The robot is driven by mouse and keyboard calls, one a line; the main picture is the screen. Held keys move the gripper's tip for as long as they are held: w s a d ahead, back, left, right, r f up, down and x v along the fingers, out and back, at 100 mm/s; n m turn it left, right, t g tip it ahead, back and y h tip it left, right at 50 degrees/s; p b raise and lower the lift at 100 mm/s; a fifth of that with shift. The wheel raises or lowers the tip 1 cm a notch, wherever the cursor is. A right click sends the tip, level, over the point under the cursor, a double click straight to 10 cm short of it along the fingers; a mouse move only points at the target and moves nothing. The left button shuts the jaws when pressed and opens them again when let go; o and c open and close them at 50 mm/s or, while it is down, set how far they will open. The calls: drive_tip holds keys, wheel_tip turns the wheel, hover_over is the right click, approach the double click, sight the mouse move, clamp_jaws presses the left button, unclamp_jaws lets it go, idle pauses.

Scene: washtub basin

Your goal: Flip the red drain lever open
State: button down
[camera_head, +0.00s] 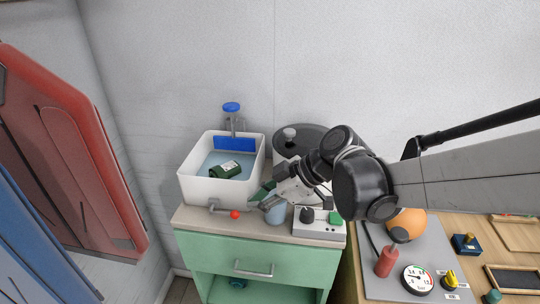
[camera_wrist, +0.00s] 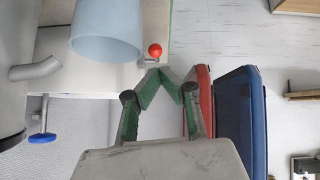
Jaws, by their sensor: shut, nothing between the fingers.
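The red drain lever shows as a red ball knob (camera_head: 235,214) at the front lower side of the white washtub basin (camera_head: 188,180), beside a short grey drain pipe. In the wrist view the red knob (camera_wrist: 155,50) sits just beyond the fingertips. My gripper (camera_head: 254,205) is shut and empty, just right of the knob in the head view. In the wrist view its green-padded fingertips (camera_wrist: 167,73) meet below the knob, with a small gap visible. The lever's stem is mostly hidden, so I cannot tell its exact angle.
A pale blue cup (camera_head: 276,213) stands close by my gripper and also shows in the wrist view (camera_wrist: 105,30). A dark green item (camera_head: 224,170) lies in the basin. A switch box (camera_head: 318,229) is to the right on the green cabinet's (camera_head: 250,255) top. Open space lies in front.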

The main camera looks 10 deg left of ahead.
drive_tip(key=d, duration=0.7)
drive_tip(key=shift+r, duration=0.35)
drive_tip(key=shift+s, duration=0.1)
drive_tip(key=s+d+r+m+t+h, duration=0.1)
drive_tip(key=s+d+m+t+h, duration=0.2)
drive_tip(key=d+m, duration=0.6)
drive_tip(key=s+d+r+m+t+h, duration=0.1)
drive_tip(key=s+d+m+t+h, duration=0.2)
drive_tip(key=s+d+m+h, duration=0.3)
drive_tip(key=s+d+m, duration=0.1)
drive_tip(key=d+m, duration=0.3)
drive_tip(key=d, duration=0.5)
drive_tip(key=shift+s+r+m+t, duration=0.3)
drive_tip(key=shift+s+r+t, duration=0.05)
drive_tip(key=shift+s+t, duration=0.05)
